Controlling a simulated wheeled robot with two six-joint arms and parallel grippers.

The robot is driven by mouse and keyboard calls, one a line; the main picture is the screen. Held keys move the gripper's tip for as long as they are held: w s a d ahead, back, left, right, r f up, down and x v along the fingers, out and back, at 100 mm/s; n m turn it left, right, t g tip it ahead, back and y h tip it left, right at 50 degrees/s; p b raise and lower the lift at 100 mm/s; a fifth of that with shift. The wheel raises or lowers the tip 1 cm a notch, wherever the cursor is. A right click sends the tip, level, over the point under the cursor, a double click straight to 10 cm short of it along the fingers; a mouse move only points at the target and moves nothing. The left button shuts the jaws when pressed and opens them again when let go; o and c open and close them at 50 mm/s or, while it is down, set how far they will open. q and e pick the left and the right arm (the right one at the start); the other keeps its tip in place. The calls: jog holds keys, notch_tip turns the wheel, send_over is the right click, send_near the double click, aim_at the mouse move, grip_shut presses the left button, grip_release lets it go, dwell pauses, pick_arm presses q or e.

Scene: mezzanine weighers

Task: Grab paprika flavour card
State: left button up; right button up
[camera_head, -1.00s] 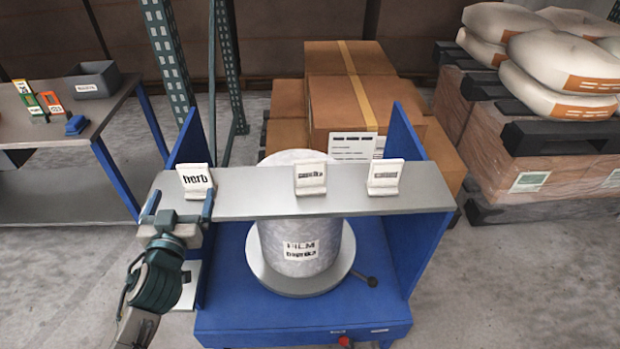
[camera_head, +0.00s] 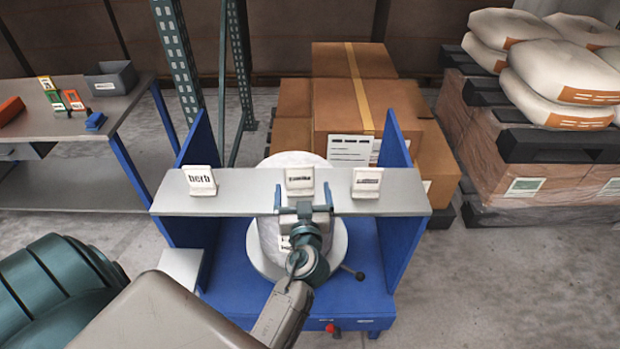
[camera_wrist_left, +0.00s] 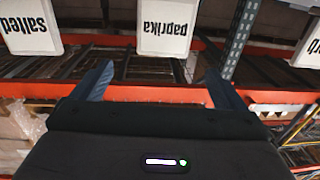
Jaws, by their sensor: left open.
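The paprika card (camera_head: 299,181) is white with dark print and stands in the middle of the grey shelf (camera_head: 236,201). In the left wrist view the paprika card (camera_wrist_left: 166,30) shows upside down, ahead of the fingers and between their lines. My left gripper (camera_head: 303,198) is open at the front edge of the shelf, just in front of this card, one finger to each side. No card is between the fingers. The herb card (camera_head: 201,181) stands to the left and the salted card (camera_head: 366,183) to the right. My right gripper is not in view.
Blue side panels (camera_head: 399,185) rise at both ends of the shelf. Cartons (camera_head: 345,95) stand behind. A side table (camera_head: 60,135) with small items is at the left.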

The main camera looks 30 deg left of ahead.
aim_at(299, 169)
pick_arm(q)
jog(key=p+x, duration=0.1)
jog(key=x, duration=0.2)
jog(key=shift+s+a+r, duration=0.1)
jog(key=shift+w+a, duration=0.2)
jog(key=shift+w, duration=0.15)
jog(key=p+x, duration=0.4)
jog(key=shift+w+a, duration=0.2)
jog(key=shift+a, duration=0.1)
jog(key=shift+w+a, duration=0.15)
jog(key=shift+c, duration=0.6)
jog(key=c, duration=1.2)
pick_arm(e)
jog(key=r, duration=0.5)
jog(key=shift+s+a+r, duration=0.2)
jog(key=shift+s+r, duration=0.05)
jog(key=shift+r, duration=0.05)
